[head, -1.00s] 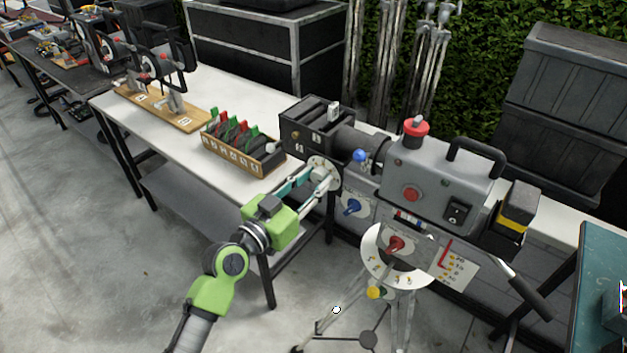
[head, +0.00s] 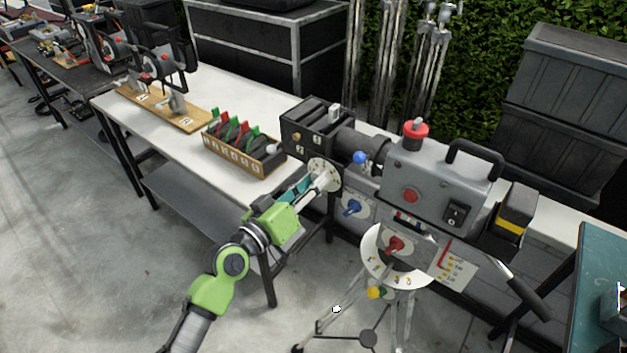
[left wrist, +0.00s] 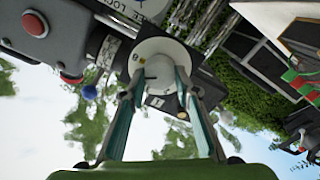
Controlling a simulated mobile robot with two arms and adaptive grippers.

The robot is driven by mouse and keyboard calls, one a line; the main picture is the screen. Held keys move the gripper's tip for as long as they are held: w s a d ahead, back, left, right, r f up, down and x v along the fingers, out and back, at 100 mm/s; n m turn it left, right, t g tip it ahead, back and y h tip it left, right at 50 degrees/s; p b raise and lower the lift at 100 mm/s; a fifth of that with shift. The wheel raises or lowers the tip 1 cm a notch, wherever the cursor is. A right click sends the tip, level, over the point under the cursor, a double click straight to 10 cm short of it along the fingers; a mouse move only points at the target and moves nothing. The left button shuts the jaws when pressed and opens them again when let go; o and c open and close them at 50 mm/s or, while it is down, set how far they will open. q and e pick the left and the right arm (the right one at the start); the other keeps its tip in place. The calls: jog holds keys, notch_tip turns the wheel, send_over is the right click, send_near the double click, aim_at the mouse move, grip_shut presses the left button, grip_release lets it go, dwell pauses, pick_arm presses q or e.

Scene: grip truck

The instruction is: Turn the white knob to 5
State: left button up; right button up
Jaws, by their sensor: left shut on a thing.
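The white knob sits on a round white dial (head: 331,166) on the left front of the grey camera-like machine (head: 436,180). My left gripper (head: 320,180) reaches it from the lower left and is shut on the knob. In the left wrist view the white dial (left wrist: 150,52) is straight ahead, and the two fingers of my left gripper (left wrist: 158,88) close on the white knob (left wrist: 157,72) from both sides. The dial's marks are too small to read, so I cannot tell which number the knob points at. My right gripper is not in view.
A blue knob (head: 352,207) and a red knob (head: 395,245) on a white dial lie to the right of my gripper. A wooden rack (head: 240,157) stands on the white table behind. The floor (head: 110,270) at the left is clear.

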pick_arm(q)
jog(key=shift+n, duration=1.1)
jog(key=o, duration=1.1)
jog(key=v, duration=1.2)
